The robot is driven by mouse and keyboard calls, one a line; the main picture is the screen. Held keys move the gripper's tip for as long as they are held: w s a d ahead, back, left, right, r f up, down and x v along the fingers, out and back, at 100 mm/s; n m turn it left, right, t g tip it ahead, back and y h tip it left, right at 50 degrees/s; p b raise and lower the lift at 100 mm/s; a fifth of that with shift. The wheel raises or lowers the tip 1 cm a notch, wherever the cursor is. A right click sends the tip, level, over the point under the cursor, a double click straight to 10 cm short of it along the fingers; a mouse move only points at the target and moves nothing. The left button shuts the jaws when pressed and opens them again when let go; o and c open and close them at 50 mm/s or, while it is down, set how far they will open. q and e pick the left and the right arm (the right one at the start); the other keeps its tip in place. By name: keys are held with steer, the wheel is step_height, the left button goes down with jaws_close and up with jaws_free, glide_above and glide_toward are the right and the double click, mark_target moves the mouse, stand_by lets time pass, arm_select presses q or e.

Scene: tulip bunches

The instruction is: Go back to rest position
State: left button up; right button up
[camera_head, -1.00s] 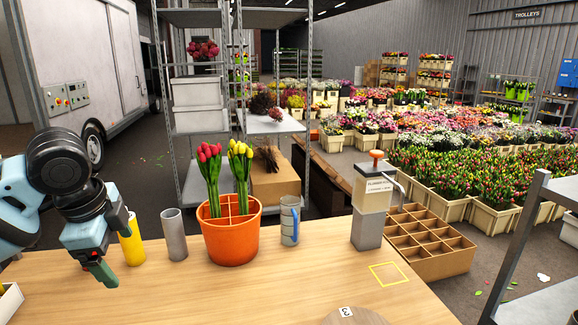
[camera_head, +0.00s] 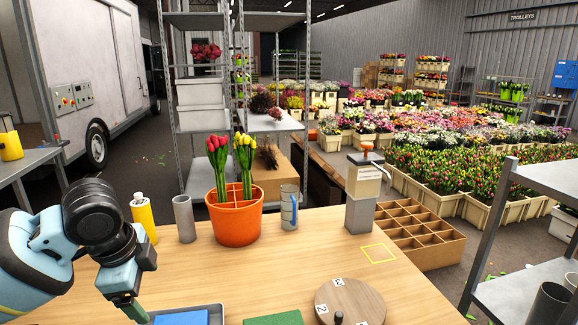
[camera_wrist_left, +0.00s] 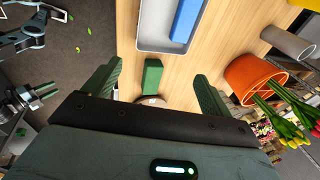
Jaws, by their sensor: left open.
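My left gripper (camera_head: 136,308) is low at the left front of the wooden table (camera_head: 310,250). In the left wrist view its two green fingers (camera_wrist_left: 158,88) stand wide apart with nothing between them in contact. A green block (camera_wrist_left: 152,77) shows beyond the fingers, apart from them. An orange divided pot (camera_head: 234,226) stands upright with red tulips (camera_head: 217,152) and yellow tulips (camera_head: 244,155) in it. My right gripper is outside the head view; dark arm parts at the left of the wrist view are too unclear to read.
A yellow bottle (camera_head: 144,217), a grey cylinder (camera_head: 184,218), a clear mug (camera_head: 289,207) and a grey dispenser (camera_head: 361,205) stand along the back edge. A grey tray (camera_wrist_left: 143,40) holds a blue block (camera_wrist_left: 186,18). A round wooden turntable (camera_head: 350,297) is at front right. Mid-table is clear.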

arm_select(q)
steer(key=s+d+f+n+h, duration=0.1)
steer(key=s+d+f+n, duration=0.1)
steer(key=s+d+f, duration=0.6)
steer(key=s+d+f+n+h, duration=0.2)
steer(key=s+f, duration=0.2)
steer(key=f, duration=0.8)
steer(key=s+a+f+n+y, duration=0.1)
steer(key=s+a+f+n, duration=0.15)
steer(key=s, duration=0.45)
steer(key=s+a+f+n+g+y, duration=0.1)
steer(key=s+a+f+n, duration=0.1)
steer(key=s+f+n, duration=0.35)
steer(key=s+a+f+n+y, duration=0.1)
steer(key=s+a, duration=0.2)
steer(key=s, duration=0.6)
steer(key=w+d+f+t, duration=0.1)
steer(key=w+f+t, duration=0.1)
steer(key=f, duration=0.4)
steer(key=w+d+f+t+h+b, duration=0.1)
steer(key=w+d+f+t, duration=0.1)
steer(key=f+t, duration=0.2)
steer(key=shift+w+f+n+t+h, duration=0.25)
steer(key=shift+f+n+t+h, duration=0.05)
steer(key=shift+f, duration=0.7)
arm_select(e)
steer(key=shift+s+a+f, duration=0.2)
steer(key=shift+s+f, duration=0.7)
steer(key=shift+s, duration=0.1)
